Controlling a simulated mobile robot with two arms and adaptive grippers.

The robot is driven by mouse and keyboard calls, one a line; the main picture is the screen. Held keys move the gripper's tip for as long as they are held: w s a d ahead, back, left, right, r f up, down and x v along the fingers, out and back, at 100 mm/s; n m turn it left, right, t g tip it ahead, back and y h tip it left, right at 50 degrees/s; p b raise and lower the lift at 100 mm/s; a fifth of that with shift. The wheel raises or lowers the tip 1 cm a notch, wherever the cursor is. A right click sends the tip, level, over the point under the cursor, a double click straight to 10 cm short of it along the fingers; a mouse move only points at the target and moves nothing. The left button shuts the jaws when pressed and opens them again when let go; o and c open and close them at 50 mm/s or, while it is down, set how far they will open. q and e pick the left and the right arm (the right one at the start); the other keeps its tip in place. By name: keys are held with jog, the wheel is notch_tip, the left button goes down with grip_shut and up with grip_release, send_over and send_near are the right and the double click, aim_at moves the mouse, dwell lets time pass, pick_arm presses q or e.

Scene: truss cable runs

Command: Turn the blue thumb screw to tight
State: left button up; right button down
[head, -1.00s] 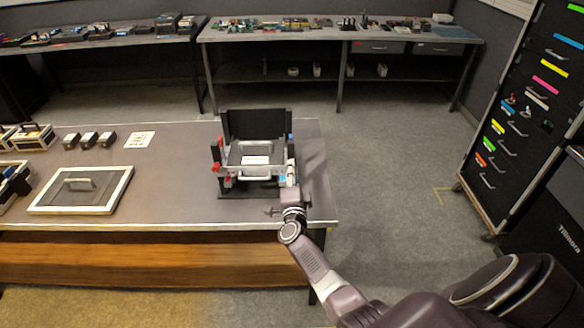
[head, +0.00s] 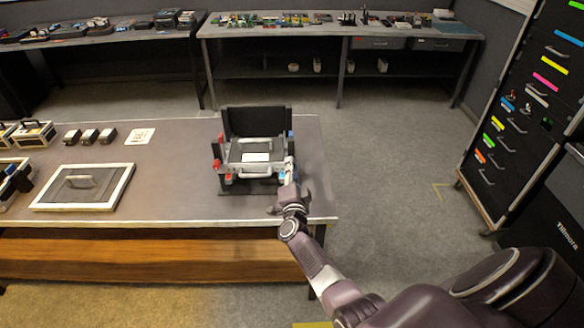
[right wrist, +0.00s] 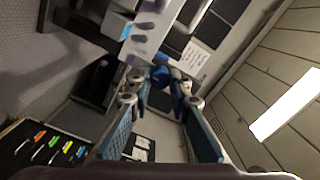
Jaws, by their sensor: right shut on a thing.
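The black fixture (head: 255,125) stands near the right end of the workbench. It has a grey tray-like front with a handle, and red knobs (head: 217,165) on its left side. My right gripper (head: 288,172) reaches its front right corner from below. In the right wrist view, the blue thumb screw (right wrist: 160,76) sits between the fingertips of my right gripper (right wrist: 160,88). The fingers are shut on it, beside a light grey block. Its thread and seating are hidden. My left gripper is not in view.
A framed panel with a handle (head: 82,188) lies on the workbench (head: 170,195), left of the fixture. Small dark boxes (head: 90,136) and a white card (head: 139,136) lie behind it. A tall drawer cabinet (head: 520,110) stands at right, with open floor between.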

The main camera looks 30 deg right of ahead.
jog(key=c, duration=1.8)
grip_release()
jog(key=shift+s+a, duration=0.1)
jog(key=v, duration=1.2)
jog(key=shift+f, duration=0.15)
